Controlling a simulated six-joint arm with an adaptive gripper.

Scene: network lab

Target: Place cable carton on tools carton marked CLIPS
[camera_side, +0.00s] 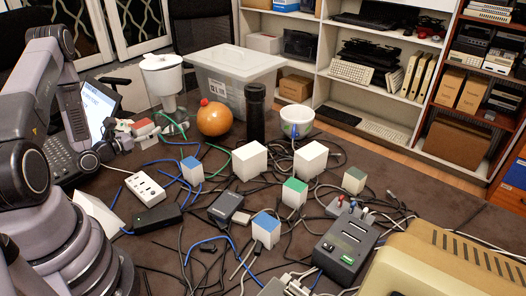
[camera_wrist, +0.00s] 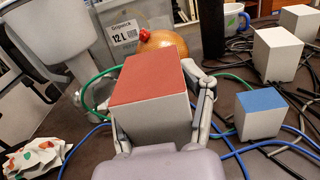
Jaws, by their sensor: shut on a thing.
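My gripper (camera_wrist: 160,108) is shut on a white carton with a red top (camera_wrist: 150,78), one finger on each side of it. In the side view the red-topped carton (camera_side: 143,127) is at the left, by the laptop, close over the table or on it; I cannot tell which. Two larger plain white cartons (camera_side: 249,161) (camera_side: 311,158) stand mid-table. No CLIPS or cable marking is readable, so I cannot tell which carton is which.
Loose cables cover much of the table. A power strip (camera_side: 146,189), a black adapter (camera_side: 152,218) and a dark grey device (camera_side: 345,247) lie among them. An orange ball (camera_side: 214,119), a black cylinder (camera_side: 254,112), a mug (camera_side: 296,121) and a clear bin (camera_side: 235,67) stand behind.

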